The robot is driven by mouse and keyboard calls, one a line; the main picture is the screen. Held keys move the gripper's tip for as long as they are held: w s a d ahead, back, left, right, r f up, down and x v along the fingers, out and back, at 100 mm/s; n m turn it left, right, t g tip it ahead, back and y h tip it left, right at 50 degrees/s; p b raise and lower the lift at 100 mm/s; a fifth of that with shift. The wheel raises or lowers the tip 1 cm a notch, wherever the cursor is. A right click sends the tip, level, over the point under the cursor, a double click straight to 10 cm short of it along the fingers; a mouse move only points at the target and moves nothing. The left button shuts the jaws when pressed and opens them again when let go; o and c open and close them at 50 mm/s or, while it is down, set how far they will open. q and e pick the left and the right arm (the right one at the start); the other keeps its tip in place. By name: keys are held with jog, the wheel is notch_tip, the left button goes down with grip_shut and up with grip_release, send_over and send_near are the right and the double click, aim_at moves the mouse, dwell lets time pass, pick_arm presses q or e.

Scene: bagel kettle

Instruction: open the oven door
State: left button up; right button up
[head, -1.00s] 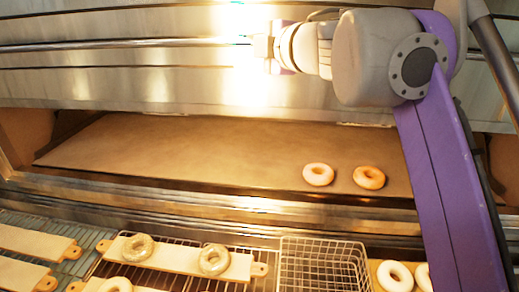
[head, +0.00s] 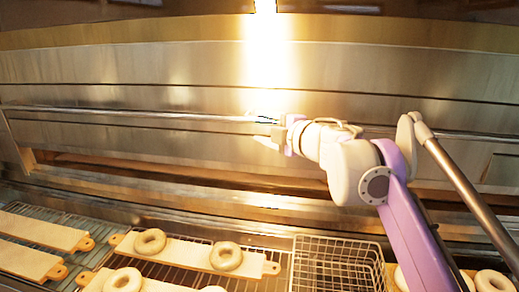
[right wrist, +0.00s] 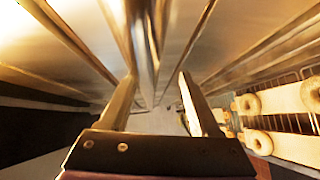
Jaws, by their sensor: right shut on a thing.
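The oven door (head: 150,85) is a wide steel panel across the head view, with a long horizontal bar handle (head: 120,113) along it. Below the door a narrow dark gap (head: 150,170) shows; most of the oven inside is hidden. My right gripper (head: 279,133) is at the handle near the middle of the door. In the right wrist view the handle bar (right wrist: 143,45) runs between the two fingers of the right gripper (right wrist: 158,98), which is shut on it. My left gripper is not in view.
In front of the oven, bagels (head: 226,256) lie on wooden boards (head: 185,251) over wire racks. An empty wire basket (head: 337,265) stands right of them, with more bagels (head: 491,281) at the lower right. A steel ledge (head: 180,195) runs below the opening.

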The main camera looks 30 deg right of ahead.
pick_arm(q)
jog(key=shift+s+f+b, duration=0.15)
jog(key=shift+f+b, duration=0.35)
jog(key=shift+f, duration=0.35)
pick_arm(e)
notch_tip(320, 180, down, 3)
jog(key=shift+d+r, duration=0.15)
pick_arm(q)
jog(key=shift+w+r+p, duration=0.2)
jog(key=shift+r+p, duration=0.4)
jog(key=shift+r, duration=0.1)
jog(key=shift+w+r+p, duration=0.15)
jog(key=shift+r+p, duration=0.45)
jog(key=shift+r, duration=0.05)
pick_arm(e)
jog(key=v, duration=1.2)
jog(key=shift+s, duration=0.2)
